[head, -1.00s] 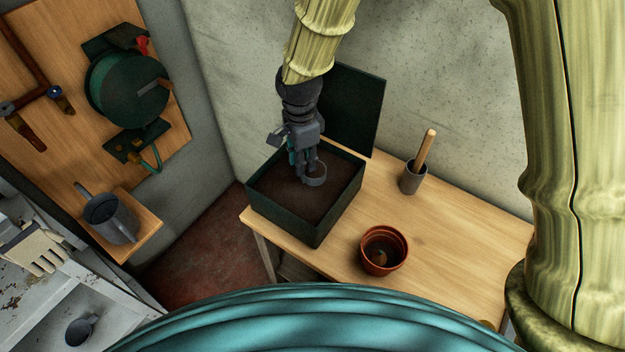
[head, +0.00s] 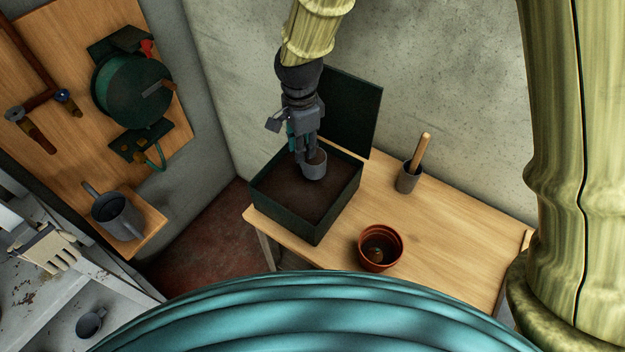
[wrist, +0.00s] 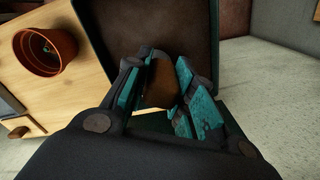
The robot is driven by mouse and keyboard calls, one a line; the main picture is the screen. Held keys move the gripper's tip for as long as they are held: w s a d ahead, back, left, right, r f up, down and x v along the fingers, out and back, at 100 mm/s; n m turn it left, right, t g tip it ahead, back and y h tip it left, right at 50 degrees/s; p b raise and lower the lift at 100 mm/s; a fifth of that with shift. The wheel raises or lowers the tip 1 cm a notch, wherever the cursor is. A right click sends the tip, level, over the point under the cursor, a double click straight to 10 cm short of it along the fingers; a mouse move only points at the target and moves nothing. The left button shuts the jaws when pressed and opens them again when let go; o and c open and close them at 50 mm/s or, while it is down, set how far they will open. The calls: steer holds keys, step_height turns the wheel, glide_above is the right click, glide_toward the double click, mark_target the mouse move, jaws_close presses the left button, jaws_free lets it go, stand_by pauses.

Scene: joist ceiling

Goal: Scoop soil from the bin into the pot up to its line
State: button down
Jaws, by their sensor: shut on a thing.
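The soil bin (head: 286,225) is a dark green box with its lid standing open, and dark brown soil (head: 297,190) covers its inside. My gripper (head: 304,158) is over the bin's far part, shut on a grey cup-like scoop (head: 315,168). The scoop is at or just above the soil; I cannot tell whether it touches. In the wrist view, my teal fingers (wrist: 160,92) flank a brown patch, and the scoop's outline is unclear. The terracotta pot (head: 366,262) stands on the bench; something brown shows low inside. The pot also shows in the wrist view (wrist: 40,68).
A grey holder (head: 408,180) with a wooden-handled tool stands right of the bin. The wooden bench (head: 455,235) is clear to the right. A watering can (head: 122,218) sits on a side shelf at left. The bin's raised lid (head: 350,110) stands close behind my gripper.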

steer(key=shift+r+p, duration=1.8)
steer(key=shift+r, duration=0.9)
steer(key=shift+d, duration=0.15)
